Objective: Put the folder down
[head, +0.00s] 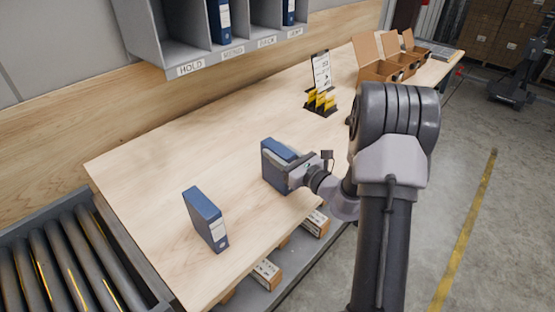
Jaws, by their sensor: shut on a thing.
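A blue folder (270,168) stands upright near the middle of the wooden table (180,150). My gripper (282,160) is shut on it from the right. The gripper covers part of the folder's right side. I cannot tell whether the folder's base touches the table. A second blue folder (205,218) with a pale label on its spine stands upright on the table at the front left, apart from my gripper.
A grey pigeonhole rack (190,66) with labelled bays holds blue folders at the top. A sign stand (322,90) and open cardboard boxes (380,68) stand farther back. A roller conveyor (65,265) adjoins the left edge. The left part of the table is clear.

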